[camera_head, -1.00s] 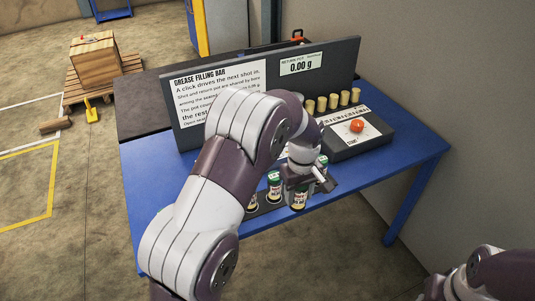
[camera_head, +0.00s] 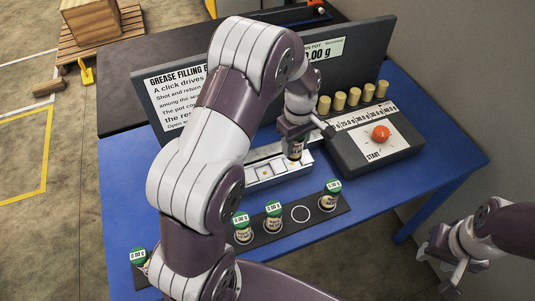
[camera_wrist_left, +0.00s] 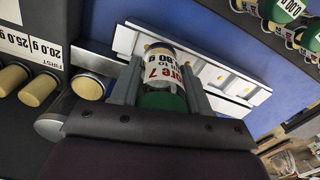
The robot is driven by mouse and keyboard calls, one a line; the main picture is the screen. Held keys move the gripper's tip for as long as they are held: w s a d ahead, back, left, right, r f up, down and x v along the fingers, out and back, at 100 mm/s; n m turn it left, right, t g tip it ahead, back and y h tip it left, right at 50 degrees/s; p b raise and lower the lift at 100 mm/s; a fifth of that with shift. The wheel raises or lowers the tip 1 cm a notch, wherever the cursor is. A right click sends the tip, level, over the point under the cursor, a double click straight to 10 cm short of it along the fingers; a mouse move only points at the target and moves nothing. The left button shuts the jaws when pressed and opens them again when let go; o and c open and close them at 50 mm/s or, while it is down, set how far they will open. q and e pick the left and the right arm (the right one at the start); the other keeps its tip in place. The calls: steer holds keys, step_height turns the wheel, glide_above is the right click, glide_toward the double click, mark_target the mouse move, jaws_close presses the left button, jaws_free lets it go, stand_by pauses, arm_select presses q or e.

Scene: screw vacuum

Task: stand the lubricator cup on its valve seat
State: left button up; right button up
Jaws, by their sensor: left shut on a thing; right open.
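My left gripper (camera_head: 295,134) is shut on a lubricator cup (camera_head: 295,152), held over the white valve seat rail (camera_head: 262,182). In the left wrist view the cup (camera_wrist_left: 160,72) is between both fingers, its green lid toward the gripper and its base toward the rail (camera_wrist_left: 205,70). Its label partly reads "ore 7" and "80 g". I cannot tell whether the base touches a seat. The rail has several square pads; my left arm hides part of it. My right gripper (camera_head: 440,256) is open and empty, off the table at the lower right.
The dark console (camera_head: 365,158) has an orange start button (camera_head: 381,132) and several brass cylinders (camera_head: 354,97). A sign panel (camera_head: 160,105) stands behind. Blue tabletop (camera_head: 120,190) is clear at left.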

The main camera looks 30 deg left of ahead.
arm_select(q)
steer(key=s+a+f, duration=0.1)
steer(key=a, duration=0.1)
steer(key=s+a+f, duration=0.1)
steer(key=a+f, duration=0.1)
steer(key=s+a+f+p, duration=0.1)
steer(key=a, duration=0.2)
steer(key=shift+s+f, duration=0.15)
steer(key=shift+s, duration=0.25)
step_height(320, 180, down, 4)
steer(key=shift+s+r+p, duration=0.1)
steer(key=shift+r+p, duration=0.05)
steer(key=shift+p, duration=0.3)
steer(key=shift+f, duration=0.35)
steer(key=o, duration=1.1)
arm_select(e)
steer(key=shift+s+r, duration=0.25)
steer(key=shift+r, duration=0.35)
steer(key=shift+s+r, duration=0.2)
steer(key=shift+r, duration=0.4)
